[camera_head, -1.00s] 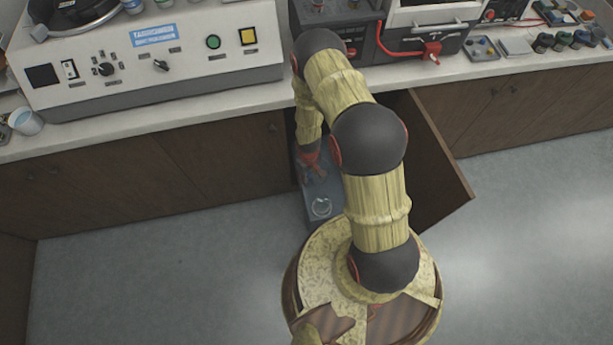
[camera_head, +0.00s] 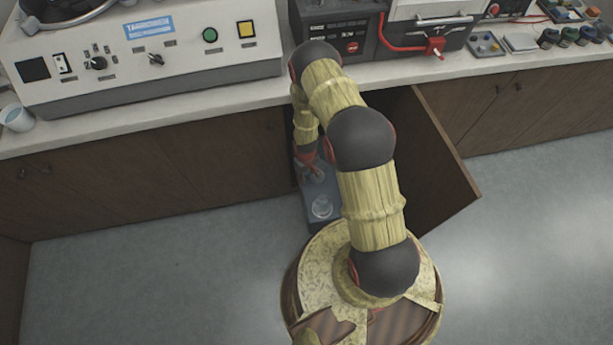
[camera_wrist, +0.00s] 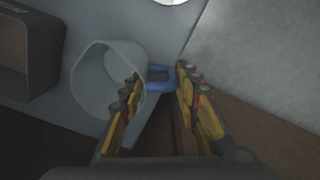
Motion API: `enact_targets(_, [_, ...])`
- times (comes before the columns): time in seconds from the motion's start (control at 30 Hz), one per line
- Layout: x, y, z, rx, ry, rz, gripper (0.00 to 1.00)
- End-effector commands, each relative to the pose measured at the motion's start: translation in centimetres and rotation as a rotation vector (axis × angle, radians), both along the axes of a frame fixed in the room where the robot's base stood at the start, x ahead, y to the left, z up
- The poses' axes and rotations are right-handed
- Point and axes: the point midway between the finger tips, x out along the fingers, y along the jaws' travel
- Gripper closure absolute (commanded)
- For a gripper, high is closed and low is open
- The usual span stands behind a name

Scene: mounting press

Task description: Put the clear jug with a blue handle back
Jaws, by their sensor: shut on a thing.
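The clear jug (camera_wrist: 98,82) shows in the wrist view as a pale see-through round vessel, with its blue handle (camera_wrist: 160,78) on the right side. My gripper (camera_wrist: 162,80) is shut on the blue handle, with one finger on each side of it. In the head view my gripper (camera_head: 310,166) is low in front of the open cabinet, over the grey pulled-out shelf (camera_head: 318,224). The jug is small and hard to make out there. I cannot tell whether it touches the shelf.
Another clear round vessel (camera_head: 321,207) stands near the shelf's front end. A dark box (camera_wrist: 28,52) lies left of the jug in the wrist view. The open cabinet door (camera_head: 438,160) stands to the right of my arm. Floor to the left is clear.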

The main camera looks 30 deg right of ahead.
Motion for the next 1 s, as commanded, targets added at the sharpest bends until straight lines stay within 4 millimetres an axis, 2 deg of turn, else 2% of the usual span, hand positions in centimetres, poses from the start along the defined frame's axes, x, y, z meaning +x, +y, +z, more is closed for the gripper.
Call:
enact_targets(0.17, [0.0,0.0,-0.4,0.000,0.000,0.000,1.00])
enact_targets(0.2, [0.0,0.0,-0.3,0.000,0.000,0.000,0.66])
enact_targets(0.47, [0.0,0.0,-0.3,0.000,0.001,0.000,0.51])
enact_targets(0.83, [0.0,0.0,0.0,0.000,0.000,0.000,0.49])
enact_targets(1.0, [0.1,0.0,2.3,-0.001,-0.002,0.000,0.49])
